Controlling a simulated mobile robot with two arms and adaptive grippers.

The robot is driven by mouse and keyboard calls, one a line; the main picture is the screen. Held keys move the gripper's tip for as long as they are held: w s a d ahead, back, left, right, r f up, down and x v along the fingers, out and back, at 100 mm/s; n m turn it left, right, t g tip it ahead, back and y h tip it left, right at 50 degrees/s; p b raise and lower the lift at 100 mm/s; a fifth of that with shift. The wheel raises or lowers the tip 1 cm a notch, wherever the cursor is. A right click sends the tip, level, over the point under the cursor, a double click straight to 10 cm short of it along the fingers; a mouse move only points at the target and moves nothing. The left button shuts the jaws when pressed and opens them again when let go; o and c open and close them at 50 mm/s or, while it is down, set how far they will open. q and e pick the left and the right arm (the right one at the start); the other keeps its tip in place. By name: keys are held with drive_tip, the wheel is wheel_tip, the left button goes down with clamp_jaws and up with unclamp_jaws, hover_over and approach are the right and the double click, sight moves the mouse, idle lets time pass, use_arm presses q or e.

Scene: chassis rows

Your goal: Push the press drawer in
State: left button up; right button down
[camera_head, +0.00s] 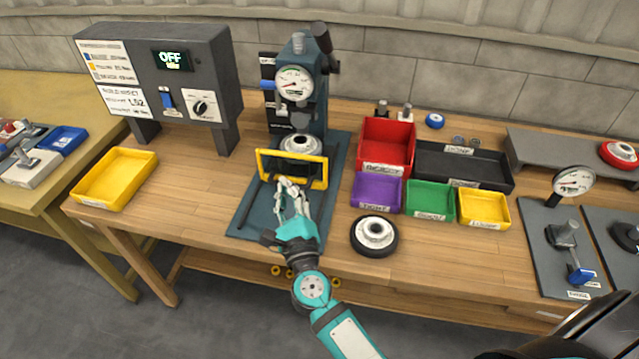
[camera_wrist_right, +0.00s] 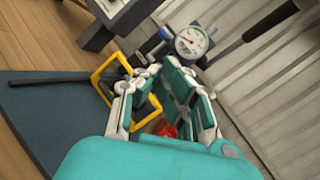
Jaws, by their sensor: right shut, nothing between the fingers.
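The press (camera_head: 297,85) stands on a dark blue-grey base plate (camera_head: 252,212) at the middle of the bench, with a round dial gauge on its front. The press drawer has a yellow rectangular front frame (camera_head: 262,165) below the press head, and a round metal part sits behind it. The yellow frame also shows in the right wrist view (camera_wrist_right: 103,80). My right gripper (camera_head: 286,184) is shut and empty, with its fingertips at the lower middle of the yellow frame. I cannot tell whether they touch it. My left gripper is not in view.
A grey control box (camera_head: 160,75) reading OFF stands left of the press, above a yellow tray (camera_head: 115,178). Red, purple (camera_head: 376,194), green and yellow bins stand to the right. A black-rimmed wheel (camera_head: 374,236) lies right of the base plate. A dark rod lies along the plate's left side.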

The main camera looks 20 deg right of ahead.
sight(323, 176)
drive_tip(key=d+f+m+g+h, duration=0.1)
drive_tip(key=f+m+g+h, duration=0.1)
drive_tip(key=f+m, duration=0.1)
drive_tip(key=d+f+m+g+h, duration=0.1)
drive_tip(key=f+m+g+h, duration=0.1)
drive_tip(key=f+m+g, duration=0.1)
drive_tip(key=d+f+m+g+h, duration=0.1)
drive_tip(key=d+f+m+g, duration=0.1)
drive_tip(key=f+m, duration=0.2)
drive_tip(key=shift+f+m+h, duration=0.3)
drive_tip(key=shift+m+h, duration=0.1)
drive_tip(key=shift+m, duration=0.7)
drive_tip(key=shift+w+d+f+g, duration=0.2)
drive_tip(key=shift+w+g, duration=0.05)
drive_tip(key=shift+g, duration=0.05)
drive_tip(key=b+x, duration=0.1)
drive_tip(key=x, duration=0.3)
drive_tip(key=b+x, duration=0.2)
drive_tip(key=x, duration=0.2)
drive_tip(key=r+b+x, duration=0.1)
drive_tip(key=x, duration=0.3)
drive_tip(key=shift+w, duration=0.1)
drive_tip(key=shift+w+d, duration=0.4)
drive_tip(key=shift+w, duration=0.05)
drive_tip(key=shift+w+d+b, duration=0.2)
drive_tip(key=shift+w+b, duration=0.2)
drive_tip(key=shift+b, duration=0.25)
drive_tip(key=shift+w+d+b, duration=0.65)
drive_tip(key=shift+w, duration=0.35)
drive_tip(key=shift+d+r, duration=0.15)
